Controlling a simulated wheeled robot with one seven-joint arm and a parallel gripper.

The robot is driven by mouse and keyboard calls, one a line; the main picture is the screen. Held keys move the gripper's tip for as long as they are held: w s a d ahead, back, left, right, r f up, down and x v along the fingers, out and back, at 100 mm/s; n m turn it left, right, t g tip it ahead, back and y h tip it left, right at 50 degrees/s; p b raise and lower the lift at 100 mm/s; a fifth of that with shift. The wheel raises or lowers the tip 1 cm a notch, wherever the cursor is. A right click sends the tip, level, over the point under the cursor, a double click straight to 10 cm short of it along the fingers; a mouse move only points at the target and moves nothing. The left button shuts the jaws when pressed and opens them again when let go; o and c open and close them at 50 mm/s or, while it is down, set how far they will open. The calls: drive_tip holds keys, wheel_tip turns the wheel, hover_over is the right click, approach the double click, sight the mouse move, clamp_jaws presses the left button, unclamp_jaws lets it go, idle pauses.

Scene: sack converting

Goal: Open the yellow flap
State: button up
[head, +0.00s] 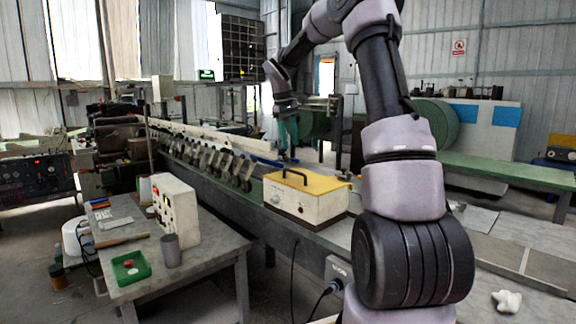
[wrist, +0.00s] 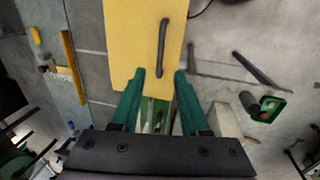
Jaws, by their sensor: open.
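The yellow flap (head: 316,183) lies flat and closed on top of a cream box (head: 298,206), with a black bar handle (head: 294,175) on it. In the wrist view the flap (wrist: 127,40) fills the upper middle, and its handle (wrist: 163,47) runs nearly upright in the picture. My gripper (head: 288,155) has green fingers and hangs above the box area, apart from the handle. In the wrist view my gripper (wrist: 160,73) is open and empty, with the handle's near end in line with the gap between its fingertips.
The box stands on a long grey bench beside a row of metal rollers (head: 215,163). A side table at left holds a white control box (head: 176,210), a grey cup (head: 171,250) and a green tray (head: 131,267). A white rag (head: 507,301) lies at right.

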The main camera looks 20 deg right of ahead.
sight(293, 172)
drive_tip(key=f, duration=0.3)
drive_tip(key=d+f, duration=0.1)
drive_tip(key=f, duration=0.5)
drive_tip(key=shift+w+d+f, duration=0.3)
drive_tip(key=shift+d, duration=0.05)
clamp_jaws()
idle(0.9)
